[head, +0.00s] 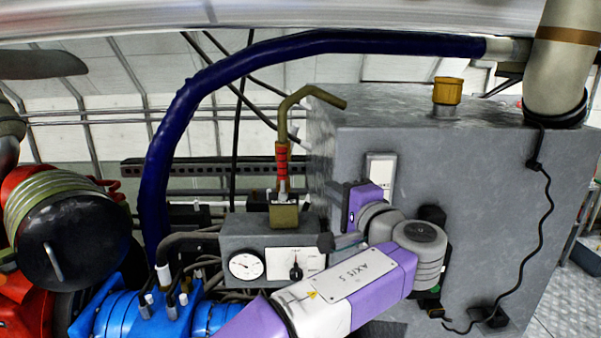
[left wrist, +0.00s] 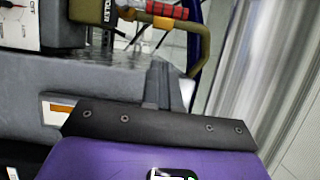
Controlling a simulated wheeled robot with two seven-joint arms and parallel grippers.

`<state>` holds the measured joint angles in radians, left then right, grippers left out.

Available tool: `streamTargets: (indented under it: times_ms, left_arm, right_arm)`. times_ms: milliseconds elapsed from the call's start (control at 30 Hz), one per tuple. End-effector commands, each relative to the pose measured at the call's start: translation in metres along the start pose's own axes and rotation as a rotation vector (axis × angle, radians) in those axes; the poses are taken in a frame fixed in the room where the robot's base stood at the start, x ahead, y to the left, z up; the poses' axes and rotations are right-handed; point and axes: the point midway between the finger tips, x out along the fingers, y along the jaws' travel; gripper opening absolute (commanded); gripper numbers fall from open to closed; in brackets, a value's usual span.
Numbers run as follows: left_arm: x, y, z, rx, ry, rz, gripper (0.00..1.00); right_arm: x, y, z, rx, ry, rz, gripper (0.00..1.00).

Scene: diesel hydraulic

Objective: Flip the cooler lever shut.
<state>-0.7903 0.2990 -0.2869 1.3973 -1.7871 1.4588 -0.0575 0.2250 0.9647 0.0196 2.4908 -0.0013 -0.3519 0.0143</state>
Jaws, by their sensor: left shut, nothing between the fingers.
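The cooler lever (head: 282,158) is an olive bent rod with a red banded grip. It stands upright from a brass block (head: 284,215) on the grey gauge box, its top bending to the right. In the left wrist view the lever (left wrist: 204,45) runs sideways across the top, beyond my fingers. My left gripper (head: 333,196) is to the right of the lever, in front of the big grey tank. Its fingers (left wrist: 163,75) are shut together and empty, pointing towards the lever's bent part; whether they touch cannot be told. The right gripper is not in view.
The gauge box (head: 236,240) carries a round dial and a white plate. The grey tank (head: 480,200) with a yellow cap (head: 448,91) fills the right. A dark blue hose (head: 170,140) arches overhead. Red and blue machinery (head: 135,315) is at lower left.

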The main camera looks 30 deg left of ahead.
Motion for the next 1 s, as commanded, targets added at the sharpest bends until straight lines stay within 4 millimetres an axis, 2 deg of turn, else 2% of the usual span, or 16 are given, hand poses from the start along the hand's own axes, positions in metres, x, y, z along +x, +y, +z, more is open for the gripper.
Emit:
streamTargets:
  times_ms: [167,600,800,1000]
  left_arm:
    - [0.016,-0.001,0.001,0.002,-0.004,0.001,0.0]
    - [0.105,-0.002,0.002,0.002,-0.004,0.002,0.0]
    - [0.122,0.0,0.022,0.001,-0.001,0.002,0.0]
    - [0.128,0.001,0.028,0.002,0.001,0.002,0.0]
  right_arm:
    - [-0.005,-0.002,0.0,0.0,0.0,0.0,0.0]
    - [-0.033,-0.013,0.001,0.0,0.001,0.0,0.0]
    - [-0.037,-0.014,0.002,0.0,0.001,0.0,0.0]
    - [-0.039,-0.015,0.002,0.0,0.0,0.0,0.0]
